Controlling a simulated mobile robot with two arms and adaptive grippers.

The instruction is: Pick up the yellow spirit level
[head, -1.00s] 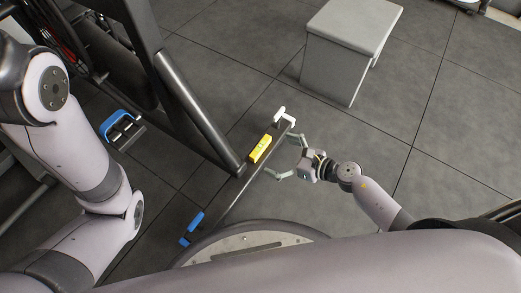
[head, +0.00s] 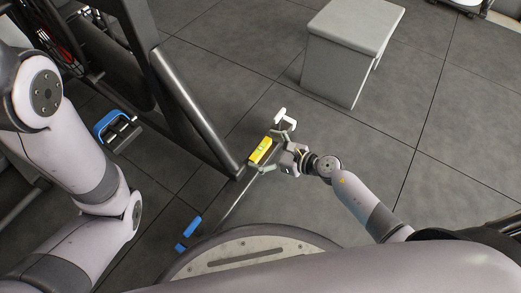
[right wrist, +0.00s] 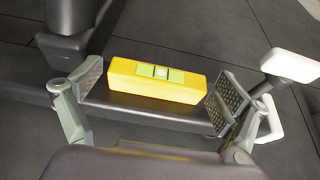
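The yellow spirit level (head: 261,150) is a short yellow block with green vial windows. It lies on a narrow dark beam and also shows in the right wrist view (right wrist: 157,80). My right gripper (head: 272,145) is open around it, with one finger beyond each end. In the right wrist view the textured pads (right wrist: 160,92) flank the level, with a small gap at the left end; contact at the right end is unclear. My left arm shows at the left, but its gripper is out of view.
A white-handled part (head: 281,115) stands just beyond the level, close to one finger; it also shows in the right wrist view (right wrist: 290,65). A thick dark post (head: 190,105) is left of the level. A grey box stool (head: 345,50) stands behind. Blue-handled parts (head: 192,228) are nearer me.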

